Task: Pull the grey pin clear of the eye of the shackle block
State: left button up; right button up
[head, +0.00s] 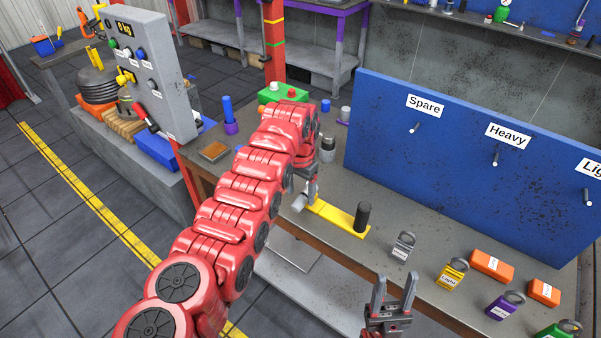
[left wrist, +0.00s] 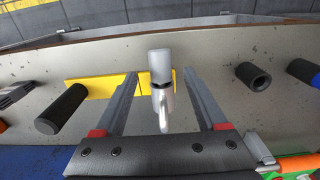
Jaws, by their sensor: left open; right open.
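A light grey pin (left wrist: 160,65) with a round head stands out between the fingers of my left gripper (left wrist: 160,76) in the left wrist view. The fingers are open, one on each side, with a visible gap. It also shows in the head view (head: 299,203), beside my left gripper (head: 308,195). A yellow bar (head: 335,216) with a black post lies there on the bench; it also shows in the left wrist view (left wrist: 92,86). I cannot make out the eye or how the pin sits in it. My right gripper (head: 396,277) is open and empty, in front of the bench.
Tagged shackles, including a grey one (head: 403,247), a yellow one (head: 452,275) and a purple one (head: 505,306), stand at the bench's right. Orange boxes (head: 491,265) are near them. A blue board (head: 450,150) with pegs rises behind. A green button box (head: 283,93) is at the back.

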aim_at(302, 200)
pick_arm(q)
jog(key=shift+f, duration=1.4)
jog(key=shift+c, duration=0.3)
grip_shut()
